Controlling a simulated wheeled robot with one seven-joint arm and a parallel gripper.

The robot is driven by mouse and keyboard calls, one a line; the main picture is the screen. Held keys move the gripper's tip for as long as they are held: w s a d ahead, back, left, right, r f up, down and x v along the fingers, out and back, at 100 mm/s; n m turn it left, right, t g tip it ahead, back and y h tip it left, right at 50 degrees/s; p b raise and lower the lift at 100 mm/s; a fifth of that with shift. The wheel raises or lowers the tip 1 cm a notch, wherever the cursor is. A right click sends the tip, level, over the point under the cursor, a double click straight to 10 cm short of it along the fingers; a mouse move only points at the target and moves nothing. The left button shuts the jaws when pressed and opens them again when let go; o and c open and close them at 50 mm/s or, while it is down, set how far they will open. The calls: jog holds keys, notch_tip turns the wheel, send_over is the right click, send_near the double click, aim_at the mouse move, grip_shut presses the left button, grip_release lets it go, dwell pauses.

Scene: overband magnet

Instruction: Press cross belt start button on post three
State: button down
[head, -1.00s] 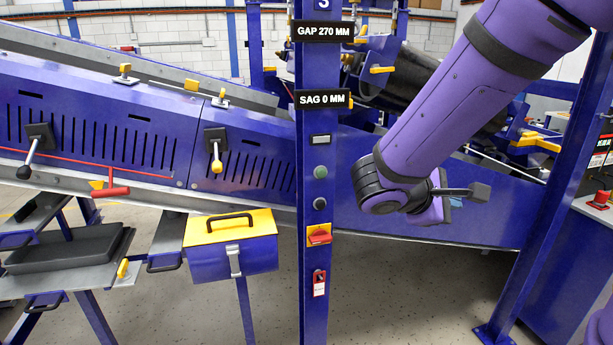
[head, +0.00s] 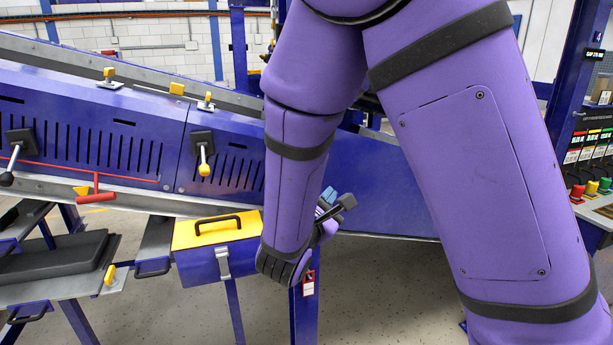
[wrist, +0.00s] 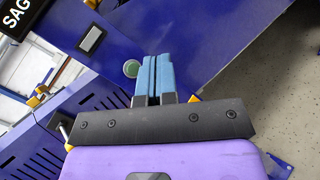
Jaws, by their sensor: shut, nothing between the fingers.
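My gripper (head: 328,197) is shut and empty; its blue fingers also show in the wrist view (wrist: 153,78). In the wrist view a round green button (wrist: 131,68) on the blue post (wrist: 112,55) shows just left of the fingertips. Whether the fingers touch the post cannot be told. The black button seen lower on the post earlier is hidden, with the fingers in front of that part. In the head view my arm covers most of the post; its lower part (head: 303,325) shows with a red tag (head: 309,284).
A pale label plate (wrist: 91,39) and the SAG sign (wrist: 15,17) sit farther up the post. A yellow-lidded blue box (head: 218,250) stands left of my gripper. A control panel with coloured buttons (head: 590,188) is at the right. The belt frame (head: 90,130) lies behind.

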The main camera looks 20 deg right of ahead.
jog(key=w, duration=0.8)
jog(key=shift+w, duration=0.4)
jog(key=shift+w, duration=0.15)
dwell(1.9)
jog(key=shift+w, duration=0.25)
